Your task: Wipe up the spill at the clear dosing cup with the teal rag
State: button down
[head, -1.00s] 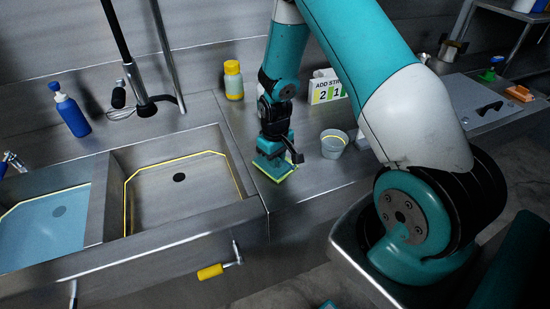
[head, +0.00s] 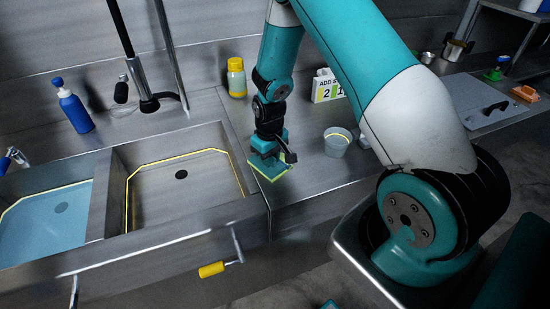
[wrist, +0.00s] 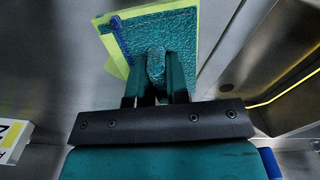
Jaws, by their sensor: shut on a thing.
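My gripper (head: 267,158) points down and is shut on the teal rag (wrist: 186,42). In the wrist view the fingers (wrist: 157,78) pinch a raised bunch of its textured teal cloth. A yellow-green layer (wrist: 116,52) shows under the rag's edges, and a small blue strip lies along one side. In the head view the rag (head: 264,170) is at the counter beside the sink's right edge. I cannot tell whether it touches the counter. The clear dosing cup (head: 337,143) stands upright to the right of the gripper, apart from it. I cannot make out a spill by it.
A blue bottle (head: 74,110) stands far left. Bare counter (head: 310,180) lies before the cup.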

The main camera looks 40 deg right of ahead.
aim_at(293, 168)
jog(key=shift+s+d, duration=1.7)
jog(key=shift+d, duration=0.25)
jog(key=shift+s+d+f, duration=0.1)
jog(key=shift+s+d, duration=0.4)
jog(key=shift+d, duration=0.1)
jog(key=c, duration=1.3)
grip_release()
jog(key=shift+c, duration=0.2)
jog(key=shift+s, duration=0.1)
grip_shut()
notch_tip(293, 168, up, 5)
jog(key=p, duration=0.4)
